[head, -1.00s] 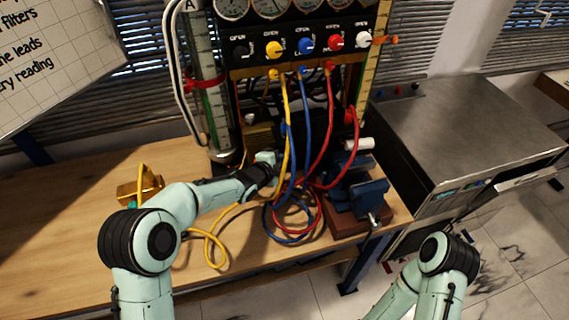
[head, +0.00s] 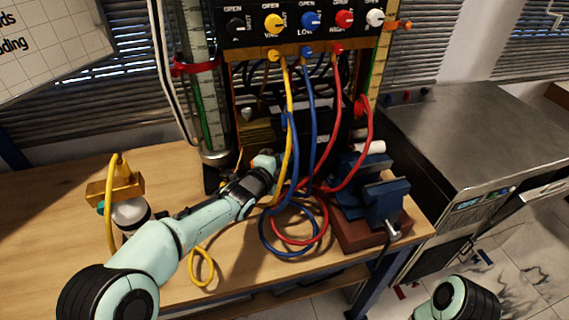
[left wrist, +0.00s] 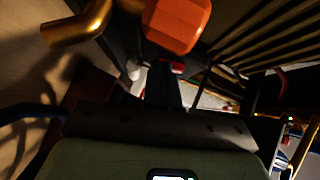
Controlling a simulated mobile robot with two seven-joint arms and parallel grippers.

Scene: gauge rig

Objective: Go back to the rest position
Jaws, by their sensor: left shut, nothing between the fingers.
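My left gripper (head: 265,165) is at the foot of the gauge rig, beside the yellow hose and the blue hose. It is shut, and nothing shows held in it. Its fingertips are partly hidden among the hoses and by the wrist in the head view. In the left wrist view, dark finger parts (left wrist: 165,88) show below an orange-red knob (left wrist: 178,22). My right gripper is out of view; only part of my right arm shows at the lower right of the head view.
The yellow hose (head: 289,130), blue hose (head: 309,120) and red hose (head: 334,110) hang from the manifold and loop on the bench (head: 60,200). A blue vise (head: 383,200) stands right of them. A brass fitting (head: 115,188) stands left. A steel cabinet (head: 470,130) is at right.

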